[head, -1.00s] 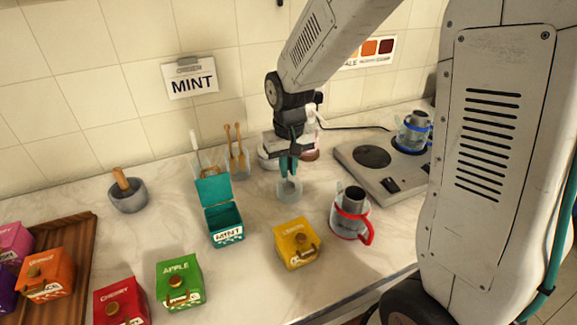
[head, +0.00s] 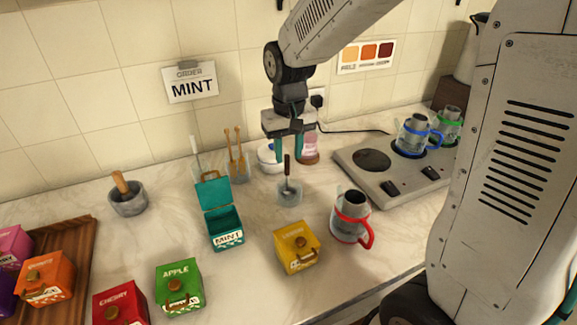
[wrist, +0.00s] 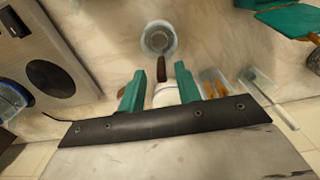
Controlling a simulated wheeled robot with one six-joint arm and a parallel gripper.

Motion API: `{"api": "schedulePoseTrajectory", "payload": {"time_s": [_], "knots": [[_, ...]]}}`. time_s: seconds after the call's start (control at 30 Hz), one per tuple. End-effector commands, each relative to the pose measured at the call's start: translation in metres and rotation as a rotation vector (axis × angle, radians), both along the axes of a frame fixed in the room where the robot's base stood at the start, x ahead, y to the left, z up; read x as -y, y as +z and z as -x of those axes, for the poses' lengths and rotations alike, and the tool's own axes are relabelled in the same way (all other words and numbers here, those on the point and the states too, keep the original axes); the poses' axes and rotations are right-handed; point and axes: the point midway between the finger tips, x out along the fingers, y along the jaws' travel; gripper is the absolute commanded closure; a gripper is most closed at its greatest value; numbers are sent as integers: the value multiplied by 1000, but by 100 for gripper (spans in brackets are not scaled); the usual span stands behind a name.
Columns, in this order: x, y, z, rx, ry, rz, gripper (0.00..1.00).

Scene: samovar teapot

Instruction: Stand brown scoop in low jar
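The brown scoop (head: 287,173), with a dark brown handle and a metal bowl, stands in the low clear jar (head: 290,194) with its handle up. In the wrist view the scoop's handle (wrist: 162,70) points toward my gripper and the low jar (wrist: 158,39) sits at the top centre. My gripper (head: 287,146) has teal fingers, which are spread apart with nothing between them. It is above the jar, and in the wrist view (wrist: 160,82) the handle's end shows between and beyond the fingertips.
An open teal MINT box (head: 222,222) stands left of the jar, and a yellow box (head: 298,246) in front. A red-banded glass pot (head: 350,214) is to the right, near the hotplate (head: 385,185). Wooden utensils (head: 237,155) stand in a tall jar behind left.

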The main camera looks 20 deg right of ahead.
Motion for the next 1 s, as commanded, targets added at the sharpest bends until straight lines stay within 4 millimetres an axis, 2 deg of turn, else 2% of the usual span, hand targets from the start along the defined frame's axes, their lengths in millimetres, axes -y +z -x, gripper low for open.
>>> {"api": "schedulePoseTrajectory", "payload": {"time_s": [0.03, 0.2, 0.33, 0.57, 0.67, 0.77, 0.9, 1.0], "knots": [[0, 13, 0, 5, 0, -1, 67], [0, 42, 0, 3, 0, 0, 67], [0, 54, 1, 1, 0, 0, 67], [1, 62, 7, 3, 0, 0, 67], [5, 74, 27, 14, 2, 0, 67], [11, 90, 64, 32, 6, -1, 67], [20, 104, 127, 55, 14, 0, 67], [25, 107, 169, 71, 18, 1, 67]]}}
